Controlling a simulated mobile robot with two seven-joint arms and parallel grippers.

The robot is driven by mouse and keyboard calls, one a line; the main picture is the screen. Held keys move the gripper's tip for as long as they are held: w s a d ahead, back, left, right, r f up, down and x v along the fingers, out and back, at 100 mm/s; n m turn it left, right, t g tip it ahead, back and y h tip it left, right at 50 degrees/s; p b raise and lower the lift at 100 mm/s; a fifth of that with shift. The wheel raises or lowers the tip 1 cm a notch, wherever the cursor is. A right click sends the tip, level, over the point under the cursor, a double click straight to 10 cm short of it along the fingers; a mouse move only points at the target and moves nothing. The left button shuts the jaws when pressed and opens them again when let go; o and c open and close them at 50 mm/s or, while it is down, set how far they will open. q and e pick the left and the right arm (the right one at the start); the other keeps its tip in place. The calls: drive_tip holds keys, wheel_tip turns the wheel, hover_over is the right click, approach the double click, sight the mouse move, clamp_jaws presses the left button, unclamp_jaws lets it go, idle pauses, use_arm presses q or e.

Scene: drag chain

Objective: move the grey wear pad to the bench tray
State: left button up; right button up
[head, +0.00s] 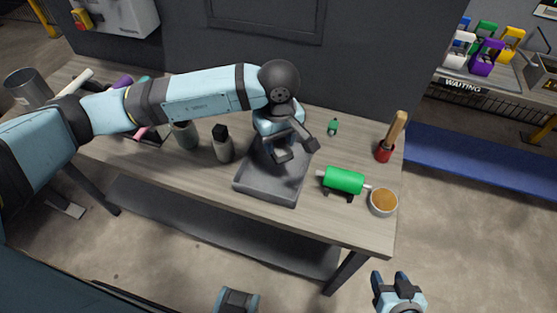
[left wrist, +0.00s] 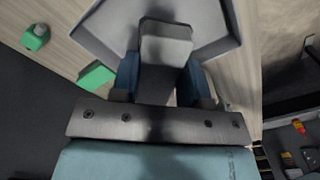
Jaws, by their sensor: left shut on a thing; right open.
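The grey wear pad (left wrist: 165,45) is a small grey block between the blue-grey fingers of my left gripper (left wrist: 160,80) in the left wrist view. In the head view my left gripper (head: 282,145) is shut on the pad (head: 282,156) above the back part of the bench tray (head: 262,186). The tray is a shallow dark grey tray on the wooden bench. It also shows behind the pad in the left wrist view (left wrist: 215,25). I cannot tell whether the pad touches the tray floor. My right gripper (head: 390,280) is open and empty, in front of the bench at the lower right.
Right of the tray are a green roller (head: 343,180), a bowl with orange-brown contents (head: 383,202), a red holder with a wooden-handled tool (head: 384,153) and a small green bottle (head: 333,128). A grey bottle with a black cap (head: 223,150) stands left of the tray.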

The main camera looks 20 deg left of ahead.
sight(278, 171)
use_arm(q)
wheel_tip(278, 171, down, 4)
drive_tip(key=shift+r, duration=0.1)
wheel_tip(278, 171, down, 4)
drive_tip(key=shift+r, duration=0.1)
drive_tip(key=shift+f, duration=0.35)
drive_tip(key=shift+f+b, duration=0.25)
drive_tip(key=shift+b, duration=0.05)
drive_tip(key=o, duration=1)
drive_tip(key=shift+r, duration=0.1)
drive_tip(key=shift+r, duration=0.1)
